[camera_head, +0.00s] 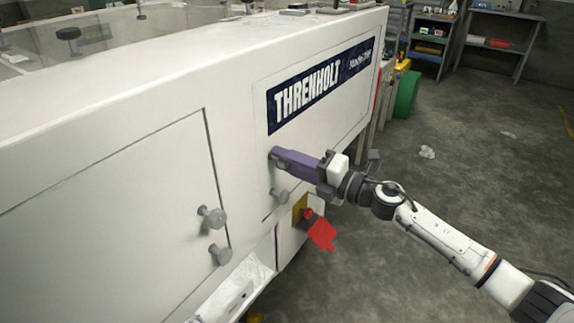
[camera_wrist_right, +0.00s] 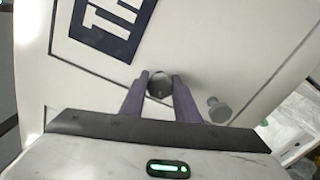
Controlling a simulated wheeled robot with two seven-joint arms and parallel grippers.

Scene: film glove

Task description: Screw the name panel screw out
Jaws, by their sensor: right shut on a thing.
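The name panel (camera_head: 345,92) is a white panel on the machine's side with a dark blue THRENHOLT label (camera_head: 318,84). My left gripper is not in view.
Two more grey knobs (camera_head: 212,217) stick out from the door panel at left. A red tag-like piece (camera_head: 320,233) with a yellow plate hangs below the gripper. Open floor (camera_head: 460,170) lies to the right; shelves (camera_head: 435,40) stand at the back.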

